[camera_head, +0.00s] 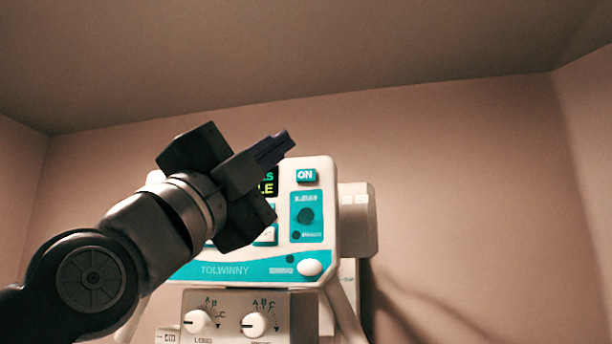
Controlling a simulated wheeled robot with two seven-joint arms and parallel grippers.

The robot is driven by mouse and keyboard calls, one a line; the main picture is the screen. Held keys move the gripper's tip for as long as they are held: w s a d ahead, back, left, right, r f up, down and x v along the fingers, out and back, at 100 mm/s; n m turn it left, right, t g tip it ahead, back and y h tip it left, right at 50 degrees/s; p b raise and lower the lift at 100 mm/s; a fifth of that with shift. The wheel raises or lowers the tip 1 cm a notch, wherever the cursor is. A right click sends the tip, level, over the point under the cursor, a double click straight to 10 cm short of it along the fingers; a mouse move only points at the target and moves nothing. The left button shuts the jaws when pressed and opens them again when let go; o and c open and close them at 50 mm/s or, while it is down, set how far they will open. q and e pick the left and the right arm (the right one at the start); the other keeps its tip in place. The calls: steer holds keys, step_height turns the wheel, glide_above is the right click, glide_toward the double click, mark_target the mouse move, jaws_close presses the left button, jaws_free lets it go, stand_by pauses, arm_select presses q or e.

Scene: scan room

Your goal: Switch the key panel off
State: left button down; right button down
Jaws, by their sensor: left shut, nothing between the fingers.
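The key panel (320,253) is a white and teal console face marked TOLWINNY, in the middle of the head view. A teal ON button (306,175) shows at its upper right, with a teal X-RAY block below it. A lit display with green and yellow letters is partly covered by my left gripper. My left gripper (284,145) is shut and empty, in front of the panel's upper part, its fingertips pointing up and right, left of and above the ON button. The panel's upper left is hidden behind my gripper and arm. My right gripper is not in view.
Below the panel is a grey control box (228,302) with two white knobs (255,325). A pale housing (359,220) stands behind the panel on the right. Bare walls and ceiling surround it, with free room to the right.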

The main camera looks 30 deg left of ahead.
mark_target(296, 174)
arm_select(q)
steer(key=shift+w+a, duration=0.5)
steer(key=shift+w, duration=0.85)
steer(key=shift+w+a, duration=0.45)
steer(key=shift+w, duration=0.95)
steer(key=shift+w+a, duration=0.5)
steer(key=shift+w, duration=0.85)
steer(key=shift+w, duration=0.15)
steer(key=shift+w+a, duration=0.15)
steer(key=shift+w, duration=0.1)
steer(key=shift+w+a, duration=0.1)
steer(key=shift+w, duration=0.25)
steer(key=shift+s, duration=0.15)
steer(key=shift+s+d, duration=0.25)
steer(key=shift+s, duration=0.35)
steer(key=shift+s+d, duration=0.3)
steer(key=shift+s, duration=0.5)
steer(key=shift+s+d, duration=0.25)
steer(key=shift+s, duration=0.55)
steer(key=shift+s+d, duration=0.3)
steer(key=shift+s, duration=0.5)
